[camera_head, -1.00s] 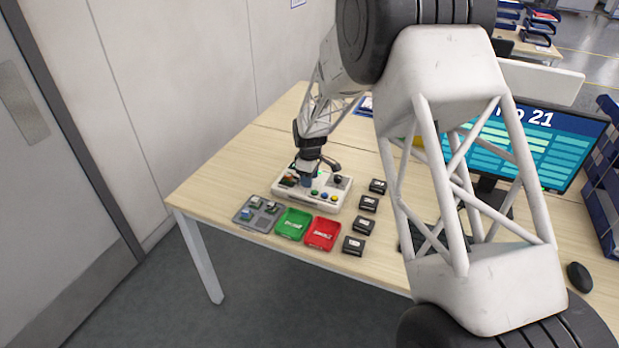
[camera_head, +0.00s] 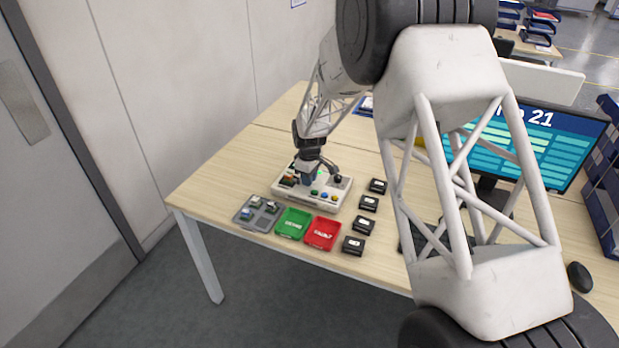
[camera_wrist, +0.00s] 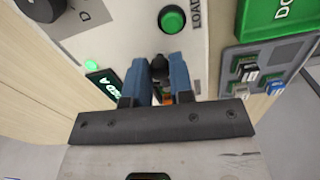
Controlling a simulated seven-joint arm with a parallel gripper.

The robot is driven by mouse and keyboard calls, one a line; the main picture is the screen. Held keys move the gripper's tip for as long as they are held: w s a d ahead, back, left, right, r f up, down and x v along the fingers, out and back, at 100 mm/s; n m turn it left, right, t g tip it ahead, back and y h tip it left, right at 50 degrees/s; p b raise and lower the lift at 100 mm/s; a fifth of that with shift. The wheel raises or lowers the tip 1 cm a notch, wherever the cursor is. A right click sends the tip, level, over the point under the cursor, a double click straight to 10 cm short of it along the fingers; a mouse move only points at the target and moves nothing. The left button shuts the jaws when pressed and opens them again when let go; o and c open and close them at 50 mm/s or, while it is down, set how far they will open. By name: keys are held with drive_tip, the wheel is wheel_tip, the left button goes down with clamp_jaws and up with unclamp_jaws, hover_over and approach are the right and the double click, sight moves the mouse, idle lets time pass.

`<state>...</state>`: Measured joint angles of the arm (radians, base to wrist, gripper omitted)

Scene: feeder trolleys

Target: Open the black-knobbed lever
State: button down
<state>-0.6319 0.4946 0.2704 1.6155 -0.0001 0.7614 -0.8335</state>
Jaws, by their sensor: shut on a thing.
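The white control box (camera_head: 340,200) stands on the wooden table, and its panel (camera_wrist: 125,25) fills the upper middle of the wrist view. My gripper (camera_head: 308,178) is low over the box's left part. In the wrist view my gripper's blue fingers (camera_wrist: 166,78) are closed around a small black knob (camera_wrist: 158,66), which shows between their tips. The rest of the lever is mostly hidden by the fingers, so its angle is hard to tell. A green round button (camera_wrist: 172,19) marked LOAD is just beyond the fingertips.
A grey slotted tray (camera_head: 242,218), a green tray (camera_head: 293,223) and a red tray (camera_head: 322,233) lie in front of the box. Several black blocks (camera_head: 368,203) stand to its right. A dark dial (camera_wrist: 42,8) and lit green lamp (camera_wrist: 92,64) sit on the panel.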

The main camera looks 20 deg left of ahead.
drive_tip(key=m, duration=0.1)
drive_tip(key=s+m, duration=0.1)
drive_tip(key=m, duration=0.1)
drive_tip(key=shift+s+a+m, duration=0.2)
drive_tip(key=shift+a+m, duration=0.05)
drive_tip(key=shift+m, duration=0.15)
drive_tip(key=m, duration=0.2)
drive_tip(key=shift+s+a+m, duration=0.25)
drive_tip(key=shift+s+m, duration=0.15)
drive_tip(key=m, duration=0.1)
drive_tip(key=s+a+m, duration=0.1)
drive_tip(key=m, duration=0.1)
drive_tip(key=shift+m, duration=0.3)
drive_tip(key=shift+s+a+m, duration=0.1)
drive_tip(key=shift+a+m, duration=0.1)
drive_tip(key=shift+m, duration=0.45)
drive_tip(key=shift+s+a+m, duration=0.1)
drive_tip(key=shift+a+m, duration=0.1)
drive_tip(key=shift+m, duration=0.45)
drive_tip(key=c, duration=1)
unclamp_jaws()
